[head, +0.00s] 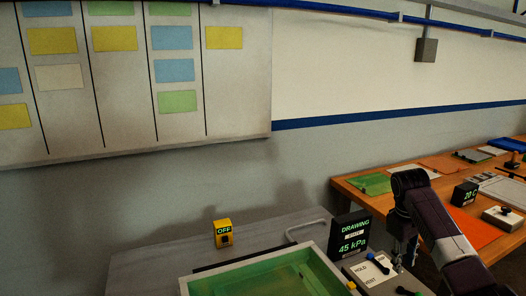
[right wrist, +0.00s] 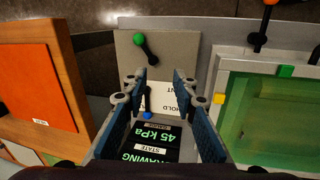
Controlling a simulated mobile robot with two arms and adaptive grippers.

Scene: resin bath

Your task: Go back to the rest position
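My right gripper (head: 404,250) hangs over the control panel right of the resin bath in the head view. In the right wrist view its two blue-padded fingers (right wrist: 159,82) stand apart with nothing gripped. Between and below them show a white HOLD/VENT plate (right wrist: 168,98), a blue knob (right wrist: 147,115) and the black gauge display (right wrist: 145,140). The fingers appear above these; contact cannot be told. In the head view the display (head: 352,236) reads DRAWING, 45 kPa, and the plate (head: 374,271) lies beside it. My left gripper is not in view.
The green resin bath (head: 192,285) sits at the bottom, with a yellow OFF box (head: 223,235) behind it. A wooden table (head: 345,191) with colored sheets and a 20 C display (head: 465,193) stands at right. In the wrist view, a green-tipped lever (right wrist: 139,39) stands close by.

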